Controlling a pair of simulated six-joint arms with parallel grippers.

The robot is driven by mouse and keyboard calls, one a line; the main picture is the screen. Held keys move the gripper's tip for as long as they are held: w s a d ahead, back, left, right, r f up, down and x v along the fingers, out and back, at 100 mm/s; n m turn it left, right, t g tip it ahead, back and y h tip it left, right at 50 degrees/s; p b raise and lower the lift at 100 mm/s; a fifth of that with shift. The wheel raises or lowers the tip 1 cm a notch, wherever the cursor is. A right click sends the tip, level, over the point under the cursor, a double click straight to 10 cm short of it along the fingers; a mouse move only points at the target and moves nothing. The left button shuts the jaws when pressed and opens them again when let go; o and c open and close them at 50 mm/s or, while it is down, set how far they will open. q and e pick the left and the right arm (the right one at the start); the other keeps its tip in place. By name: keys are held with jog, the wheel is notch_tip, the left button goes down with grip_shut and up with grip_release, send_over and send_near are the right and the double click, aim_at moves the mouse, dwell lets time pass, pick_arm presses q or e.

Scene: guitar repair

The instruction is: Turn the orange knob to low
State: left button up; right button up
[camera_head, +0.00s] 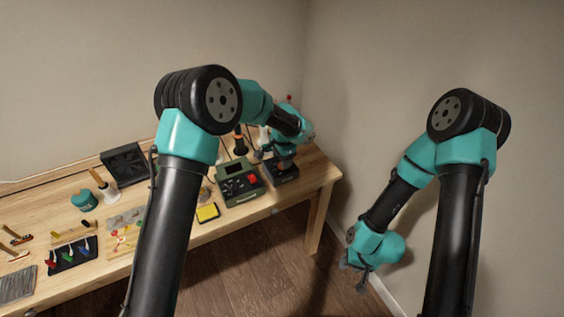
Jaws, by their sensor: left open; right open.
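I cannot make out an orange knob; my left arm and gripper cover part of the bench's right end. A dark green device (238,184) with a small screen and a red part (253,180) sits there. A low black box (281,173) stands to its right. My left gripper (271,158) is open over the back of this area, close to the box; I cannot tell whether it touches anything. My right gripper (353,277) is open and empty, hanging off the bench to the right, above the floor.
The wooden workbench (325,176) runs along the wall. A yellow sponge-like pad (207,212) lies near its front edge. The floor in front (262,265) is clear.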

pick_arm(q)
notch_tip(320, 180, up, 15)
jog(key=shift+s+d+f, duration=0.15)
jog(key=shift+s+d, duration=0.05)
jog(key=shift+s, duration=0.25)
jog(key=shift+f, duration=0.15)
